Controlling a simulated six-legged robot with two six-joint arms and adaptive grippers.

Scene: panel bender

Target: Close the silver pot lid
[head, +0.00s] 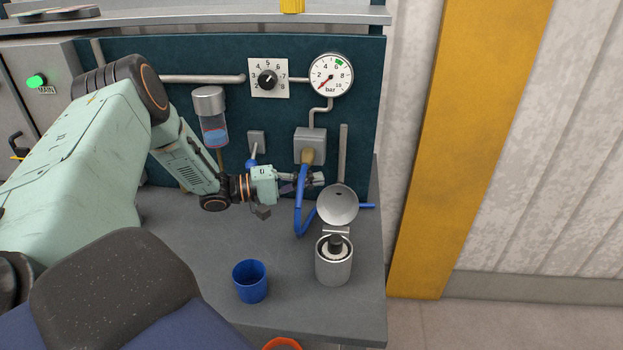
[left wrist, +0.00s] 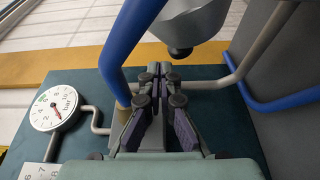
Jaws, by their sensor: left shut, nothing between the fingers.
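The silver pot (head: 333,268) stands on the bench near its right edge. A dark knobbed piece with a pale ring shows in its mouth. Its round lid (head: 338,206) is open, tilted up on a hinge at the pot's back rim. In the left wrist view the lid (left wrist: 192,22) is at the top, partly cut off, with a dark knob beneath. My left gripper (head: 319,178) is shut and empty, just behind and left of the lid, apart from it as far as I can tell. Its closed fingertips show in the left wrist view (left wrist: 159,69). My right gripper is not in view.
A blue hose (head: 299,208) hangs from a grey valve box (head: 310,146) close to my left gripper. A blue cup (head: 250,281) stands left of the pot. The dark back panel carries a pressure gauge (head: 331,76) and a dial (head: 268,79). Bare bench lies behind the cup.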

